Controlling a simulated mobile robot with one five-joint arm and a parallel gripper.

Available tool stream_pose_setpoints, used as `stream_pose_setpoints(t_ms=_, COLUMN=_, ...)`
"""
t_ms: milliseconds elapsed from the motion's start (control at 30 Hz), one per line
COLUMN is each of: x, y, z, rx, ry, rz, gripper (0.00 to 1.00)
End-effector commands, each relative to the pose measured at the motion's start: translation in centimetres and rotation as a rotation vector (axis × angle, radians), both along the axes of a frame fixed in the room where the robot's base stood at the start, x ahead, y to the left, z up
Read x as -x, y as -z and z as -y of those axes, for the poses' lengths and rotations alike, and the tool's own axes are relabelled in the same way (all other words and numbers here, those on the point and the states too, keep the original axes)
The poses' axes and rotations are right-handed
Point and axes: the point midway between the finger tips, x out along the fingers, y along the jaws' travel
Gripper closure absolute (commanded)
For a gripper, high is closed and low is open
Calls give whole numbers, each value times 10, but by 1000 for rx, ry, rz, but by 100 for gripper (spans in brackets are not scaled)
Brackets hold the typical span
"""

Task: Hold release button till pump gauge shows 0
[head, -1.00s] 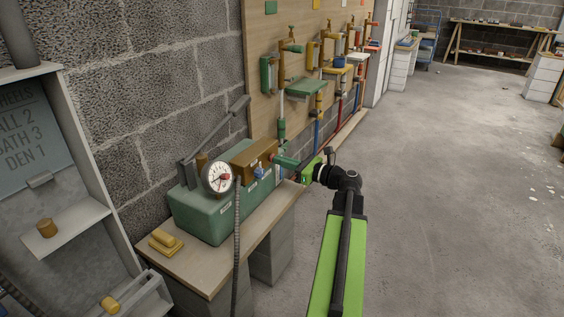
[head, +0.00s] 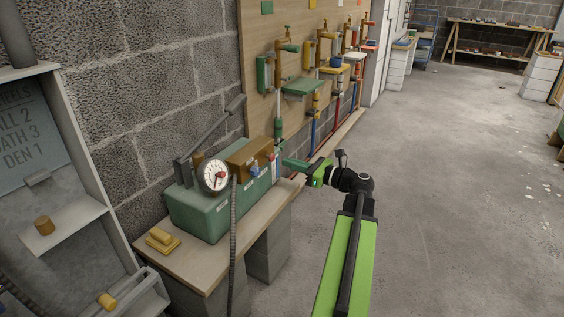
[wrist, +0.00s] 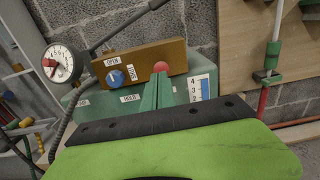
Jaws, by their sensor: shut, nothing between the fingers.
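The green pump (head: 205,212) stands on a wooden bench, with a brown block (head: 250,158) on top. Its round white gauge (head: 214,176) also shows in the wrist view (wrist: 62,62); a red needle shows, but its exact reading is too small to tell. A red round button (wrist: 161,66) sits on the brown block's face, and shows small in the head view (head: 272,157). My gripper (head: 285,163) is shut and empty. Its green fingertips (wrist: 158,84) are just in front of and below the button, apparently not touching it.
A blue knob (wrist: 115,77) is left of the button, and a level scale (wrist: 199,87) is on its right. A dark hose (head: 233,240) hangs before the pump. A yellow block (head: 160,238) lies on the bench. Pipes and taps line the wall board. The floor at right is clear.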

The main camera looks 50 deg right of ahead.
Motion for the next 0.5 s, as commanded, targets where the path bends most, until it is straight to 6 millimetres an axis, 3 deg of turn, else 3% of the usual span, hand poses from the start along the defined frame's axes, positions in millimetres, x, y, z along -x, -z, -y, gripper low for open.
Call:
stream_pose_setpoints(t_ms=33, x=15, y=0, z=4, rx=0, ry=6, rz=0, gripper=100)
stream_pose_setpoints(t_ms=233, x=59, y=0, z=16, rx=0, ry=6, rz=0, gripper=100)
stream_pose_setpoints(t_ms=500, x=84, y=0, z=21, rx=0, ry=3, rz=0, gripper=100)
